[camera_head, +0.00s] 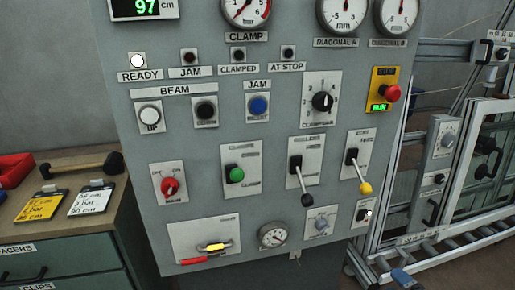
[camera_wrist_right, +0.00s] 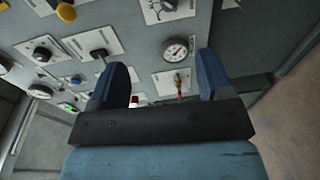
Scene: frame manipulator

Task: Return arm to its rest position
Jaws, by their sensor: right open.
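My right gripper shows in the wrist view (camera_wrist_right: 163,82), its two blue fingers spread apart with nothing held between them. Beyond the gap I see the grey control panel (camera_wrist_right: 145,35), with a round gauge (camera_wrist_right: 175,50) and a small red-and-yellow handle (camera_wrist_right: 180,86). In the head view a small blue part of an arm or gripper of mine (camera_head: 403,277) shows at the lower right, below the panel's right edge. Most of it is outside the picture. My left gripper is not in view.
The control panel (camera_head: 140,115) fills the middle of the head view, with protruding levers (camera_head: 301,180) and a red stop button (camera_head: 391,93). A cabinet (camera_head: 70,225) with a hammer (camera_head: 85,165) and cards stands left. A metal frame with rollers (camera_head: 450,245) stands right.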

